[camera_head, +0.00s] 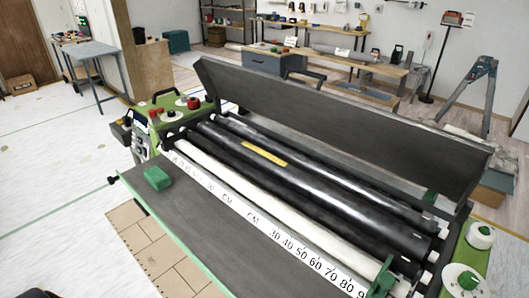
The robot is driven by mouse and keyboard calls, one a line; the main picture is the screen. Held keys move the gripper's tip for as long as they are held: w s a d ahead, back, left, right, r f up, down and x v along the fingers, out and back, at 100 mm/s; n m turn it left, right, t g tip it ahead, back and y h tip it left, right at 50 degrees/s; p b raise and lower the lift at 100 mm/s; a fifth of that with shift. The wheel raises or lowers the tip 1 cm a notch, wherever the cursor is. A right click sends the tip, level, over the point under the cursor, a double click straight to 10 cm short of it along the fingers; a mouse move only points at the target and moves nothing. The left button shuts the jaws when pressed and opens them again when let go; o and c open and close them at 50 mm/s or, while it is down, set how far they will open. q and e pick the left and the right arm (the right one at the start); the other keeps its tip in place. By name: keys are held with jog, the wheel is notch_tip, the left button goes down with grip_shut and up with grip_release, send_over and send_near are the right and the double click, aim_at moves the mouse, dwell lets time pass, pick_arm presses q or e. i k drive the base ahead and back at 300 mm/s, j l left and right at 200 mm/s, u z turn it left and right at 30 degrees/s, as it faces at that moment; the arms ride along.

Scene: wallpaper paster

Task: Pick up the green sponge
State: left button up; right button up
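The green sponge (157,178) is a small block lying on the dark grey front board of the wallpaper paster (215,215), near the board's left end. It lies beside the white measuring strip, and nothing covers it. Neither of my grippers can be made out.
Black and white rollers (300,170) run across the machine behind the board. Its raised grey lid (340,120) stands behind them. A green control end (165,115) with knobs is at the left. Open floor (50,200) lies to the left.

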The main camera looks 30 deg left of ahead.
aim_at(157, 177)
jog(key=u, duration=1.75)
jog(key=i+j+z, duration=0.1)
jog(key=i+j, duration=0.15)
jog(key=j, duration=0.15)
jog(key=i+j+z, duration=0.1)
jog(key=i+j, duration=0.15)
jog(key=j, duration=0.2)
